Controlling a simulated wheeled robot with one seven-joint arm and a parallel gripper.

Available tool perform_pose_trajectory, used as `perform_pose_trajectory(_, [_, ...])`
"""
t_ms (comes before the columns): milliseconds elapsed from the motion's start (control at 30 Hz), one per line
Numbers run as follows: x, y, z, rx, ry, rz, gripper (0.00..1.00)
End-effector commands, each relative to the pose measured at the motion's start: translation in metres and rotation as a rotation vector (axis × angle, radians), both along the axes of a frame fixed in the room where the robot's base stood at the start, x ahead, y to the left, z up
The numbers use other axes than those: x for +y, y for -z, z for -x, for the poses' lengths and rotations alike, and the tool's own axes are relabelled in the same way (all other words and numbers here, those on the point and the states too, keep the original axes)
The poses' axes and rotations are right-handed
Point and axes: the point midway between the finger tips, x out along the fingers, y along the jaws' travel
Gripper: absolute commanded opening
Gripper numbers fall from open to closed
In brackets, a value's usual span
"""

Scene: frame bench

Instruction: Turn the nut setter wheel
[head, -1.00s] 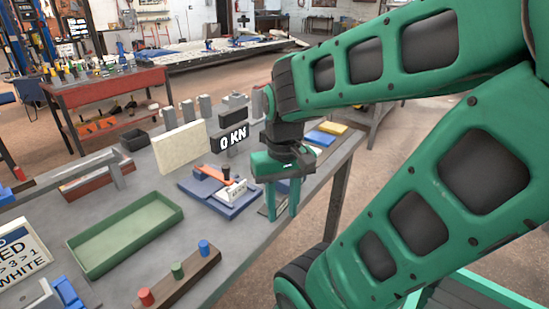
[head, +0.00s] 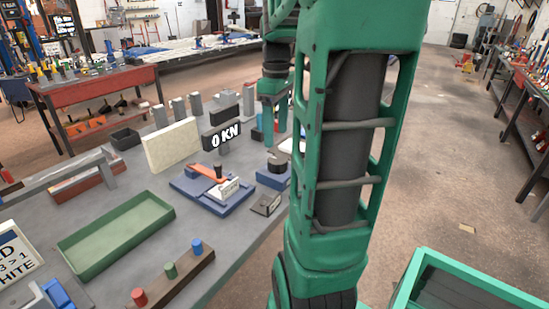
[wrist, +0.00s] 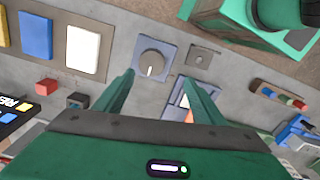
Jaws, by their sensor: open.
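A dark round knob on a blue block (head: 275,172) stands near the bench's right edge, partly behind my arm; it looks like the nut setter wheel. In the wrist view the knob (wrist: 151,64) is grey with a white mark, seen from above on its blue base. My gripper (wrist: 160,75) is open and empty, its two fingers spread apart below the knob in the picture and not touching it. In the head view my gripper (head: 271,128) hangs over the bench behind the knob, partly hidden by my arm.
A small grey plate (head: 265,204) sits beside the knob block. A blue fixture with an orange lever (head: 213,190) lies to its left. A display reads 0 KN (head: 222,137). A green tray (head: 115,235) and a peg rail (head: 175,278) are nearer. Red, blue and white pieces show in the wrist view.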

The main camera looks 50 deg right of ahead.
Motion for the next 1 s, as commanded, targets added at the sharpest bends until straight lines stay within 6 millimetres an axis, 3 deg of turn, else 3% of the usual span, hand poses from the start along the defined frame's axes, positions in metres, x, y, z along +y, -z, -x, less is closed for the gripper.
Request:
perform_pose_trajectory(100, [-0.015, -0.003, -0.006, -0.001, -0.059, -0.003, 0.64])
perform_pose_trajectory(267, [-0.019, 0.006, -0.008, 0.000, -0.083, -0.006, 0.64])
perform_pose_trajectory(700, [-0.018, 0.078, -0.007, 0.001, -0.078, -0.006, 0.64])
perform_pose_trajectory(1000, [-0.018, 0.102, -0.007, -0.002, -0.079, -0.004, 0.64])
